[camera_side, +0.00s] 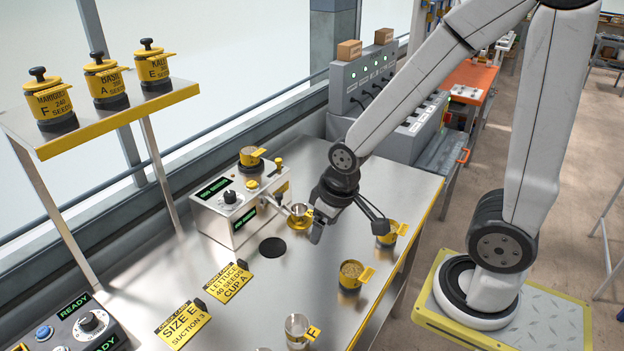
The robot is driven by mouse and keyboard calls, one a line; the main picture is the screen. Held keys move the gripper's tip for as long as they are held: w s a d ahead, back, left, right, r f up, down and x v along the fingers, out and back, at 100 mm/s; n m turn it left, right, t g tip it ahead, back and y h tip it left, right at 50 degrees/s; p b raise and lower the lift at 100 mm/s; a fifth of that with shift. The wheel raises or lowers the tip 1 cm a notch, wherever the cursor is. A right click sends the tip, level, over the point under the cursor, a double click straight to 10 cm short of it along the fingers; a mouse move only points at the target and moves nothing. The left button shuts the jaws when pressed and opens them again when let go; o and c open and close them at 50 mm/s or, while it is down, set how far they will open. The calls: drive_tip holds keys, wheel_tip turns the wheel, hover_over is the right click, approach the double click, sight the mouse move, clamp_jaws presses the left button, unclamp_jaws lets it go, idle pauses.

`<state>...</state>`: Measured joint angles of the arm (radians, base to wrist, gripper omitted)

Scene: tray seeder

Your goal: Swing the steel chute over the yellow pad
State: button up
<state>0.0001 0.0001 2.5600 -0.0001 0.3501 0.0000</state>
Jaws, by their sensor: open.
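A white seeder box (240,212) stands on the steel bench. A short steel chute (281,207) sticks out from its right side, with a small yellow-rimmed cup or funnel (300,216) at its end. My gripper (348,230) is open and points down over the bench, right of the chute. Its left finger is close to the yellow-rimmed end; I cannot tell whether they touch. The other finger reaches right, near a yellow cup (387,239). No yellow pad can be made out; a round black pad (272,247) lies in front of the box.
A cup of seeds (351,275) and a clear cup (298,328) stand near the bench's right edge. Yellow cards (230,282) lie at front. A control box (83,325) is at lower left. Seed canisters stand on a raised shelf (115,121). Grey units (366,77) stand behind.

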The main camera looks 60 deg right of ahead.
drive_tip(key=shift+c, duration=1)
drive_tip(key=m+t+h, duration=0.3)
drive_tip(key=t, duration=0.9)
approach(282, 198)
drive_tip(key=a+x, duration=0.1)
drive_tip(key=x, duration=0.5)
drive_tip(key=shift+a+f+t+h, duration=0.1)
drive_tip(key=shift+f+t+h, duration=0.4)
drive_tip(key=shift+t, duration=0.4)
drive_tip(key=shift+s+d+t+h, duration=0.3)
drive_tip(key=shift+s+t, duration=0.15)
drive_tip(key=shift+t, duration=0.05)
drive_tip(key=shift+w, duration=0.1)
drive_tip(key=shift+x, duration=3.75)
